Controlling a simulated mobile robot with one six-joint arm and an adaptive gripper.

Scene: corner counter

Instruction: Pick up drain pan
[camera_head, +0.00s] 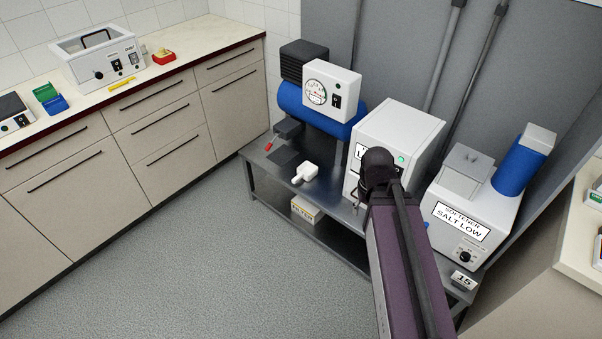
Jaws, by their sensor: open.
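Two things on the metal bench (334,214) could be the drain pan, and I cannot tell which. One is a flat dark grey square (284,157) on the bench top below the blue tank. The other is a small white piece with a short handle-like end (305,172), just to its right. Both lie in the open. My purple-grey arm crosses the lower right of the head view, with a dark joint in front of the white box. My gripper does not show clearly; the arm seems to hide it.
A blue tank (295,103) with a gauge box (331,92), a white box (397,133) and a softener unit (471,212) stand on the bench. A red-handled tool (269,146) lies left. A filter box (306,209) sits on the lower shelf. The floor is clear.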

